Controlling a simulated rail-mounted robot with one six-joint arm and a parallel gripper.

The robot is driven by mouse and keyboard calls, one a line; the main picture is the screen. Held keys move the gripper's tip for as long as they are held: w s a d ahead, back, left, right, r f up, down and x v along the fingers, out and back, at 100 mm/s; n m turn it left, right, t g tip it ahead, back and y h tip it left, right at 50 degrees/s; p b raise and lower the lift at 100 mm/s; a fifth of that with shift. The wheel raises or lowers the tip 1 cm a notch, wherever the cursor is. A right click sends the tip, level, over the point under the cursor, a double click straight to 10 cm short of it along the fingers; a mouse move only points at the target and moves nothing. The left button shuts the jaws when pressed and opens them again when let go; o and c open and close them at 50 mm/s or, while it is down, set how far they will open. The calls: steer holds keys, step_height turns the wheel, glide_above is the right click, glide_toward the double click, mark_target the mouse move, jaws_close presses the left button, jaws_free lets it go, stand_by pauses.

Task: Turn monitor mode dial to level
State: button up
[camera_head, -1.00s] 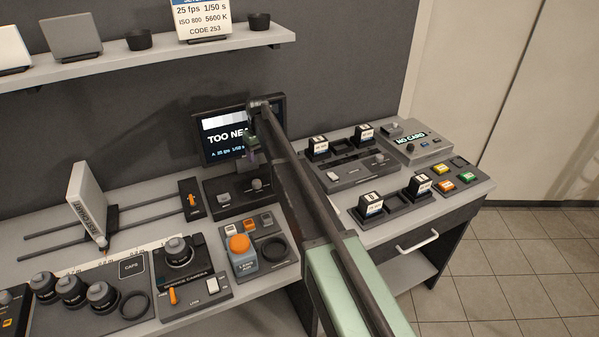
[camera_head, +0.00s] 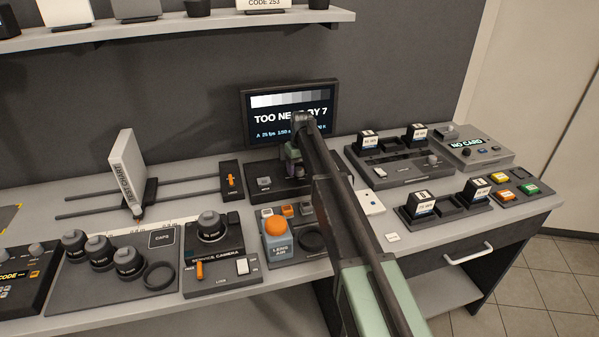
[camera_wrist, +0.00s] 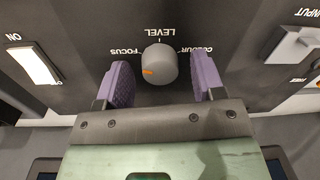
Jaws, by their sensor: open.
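The monitor (camera_head: 290,92) stands at the back and reads "TOO NE… BY 7", partly hidden by my arm. Its base panel (camera_head: 262,171) lies in front. The grey mode dial (camera_wrist: 160,60) shows in the wrist view, with an orange mark at its lower left. The LEVEL label is above it, FOCUS at its left and COLOUR at its right. My gripper (camera_wrist: 160,80) is open, its purple fingers on either side of the dial with gaps visible. In the head view my gripper (camera_head: 293,165) is over the base panel and hides the dial.
A white ON switch (camera_wrist: 36,61) is left of the dial and a grey input lever (camera_wrist: 291,47) is right. The test chart (camera_head: 127,168) stands at left. Lens pads, a service camera (camera_head: 212,230), an orange-topped lens-air bottle (camera_head: 277,235) and card docks (camera_head: 395,165) crowd the bench.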

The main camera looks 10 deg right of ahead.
steer(key=c, duration=0.9)
steer(key=shift+m, duration=0.3)
steer(key=m, duration=0.6)
steer(key=shift+m, duration=0.3)
steer(key=m, duration=0.6)
steer(key=shift+s+m+t, duration=0.1)
steer(key=shift+m+t, duration=0.2)
